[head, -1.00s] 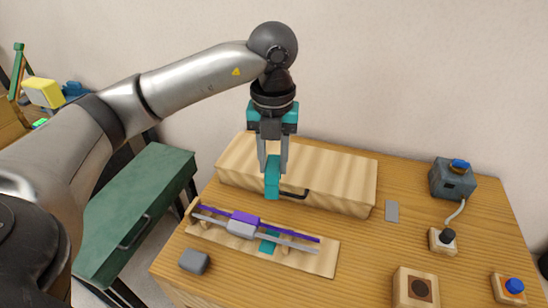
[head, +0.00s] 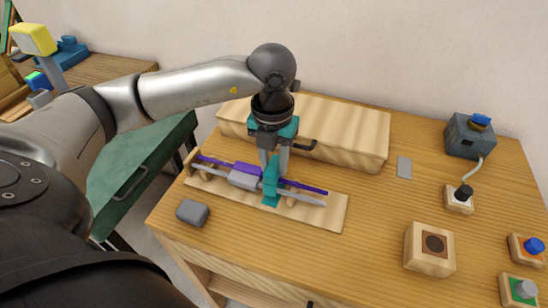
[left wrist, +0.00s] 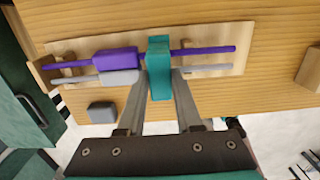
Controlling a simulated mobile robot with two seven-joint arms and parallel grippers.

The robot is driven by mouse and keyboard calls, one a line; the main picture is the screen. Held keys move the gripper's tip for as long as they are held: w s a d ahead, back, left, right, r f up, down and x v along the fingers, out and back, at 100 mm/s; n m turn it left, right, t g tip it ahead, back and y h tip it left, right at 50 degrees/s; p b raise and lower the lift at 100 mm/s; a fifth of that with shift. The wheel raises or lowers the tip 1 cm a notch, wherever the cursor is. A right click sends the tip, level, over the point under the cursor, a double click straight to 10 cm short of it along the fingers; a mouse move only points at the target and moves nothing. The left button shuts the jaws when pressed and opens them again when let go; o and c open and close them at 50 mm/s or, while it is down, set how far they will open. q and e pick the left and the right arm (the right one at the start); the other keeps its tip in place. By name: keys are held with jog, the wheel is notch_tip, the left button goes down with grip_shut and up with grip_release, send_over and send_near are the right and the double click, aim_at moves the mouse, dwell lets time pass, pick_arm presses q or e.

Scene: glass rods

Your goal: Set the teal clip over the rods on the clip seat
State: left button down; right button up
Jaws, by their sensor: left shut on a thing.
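My left gripper (head: 272,160) is shut on the teal clip (head: 272,178) and points down over the wooden rod board. In the left wrist view, the clip (left wrist: 159,62) lies crosswise over both rods between the fingers (left wrist: 161,76). The purple rod (head: 310,188) with its purple block and the grey rod (head: 309,199) with its grey block (head: 244,180) lie side by side. The clip seat is hidden under or merged with the clip; I cannot tell whether the clip rests fully on it. My right gripper is not in view.
A wooden box with a dark handle (head: 345,130) stands behind the board. A loose grey block (head: 193,212) lies in front at the left.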

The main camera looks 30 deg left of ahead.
aim_at(273, 167)
pick_arm(q)
jog(key=shift+f+b, duration=0.3)
jog(key=shift+f, duration=0.4)
jog(key=shift+f+b, duration=0.65)
dwell(1.1)
jog(key=c, duration=0.9)
grip_release()
jog(key=shift+o, duration=0.2)
jog(key=shift+r, duration=0.1)
jog(key=shift+s+r+p, duration=0.15)
jog(key=shift+r+p, duration=1.95)
jog(key=shift+r, duration=0.65)
jog(key=shift+s+r+p, duration=0.1)
jog(key=shift+r+p, duration=2)
jog(key=shift+r, duration=0.65)
jog(key=shift+f, duration=0.1)
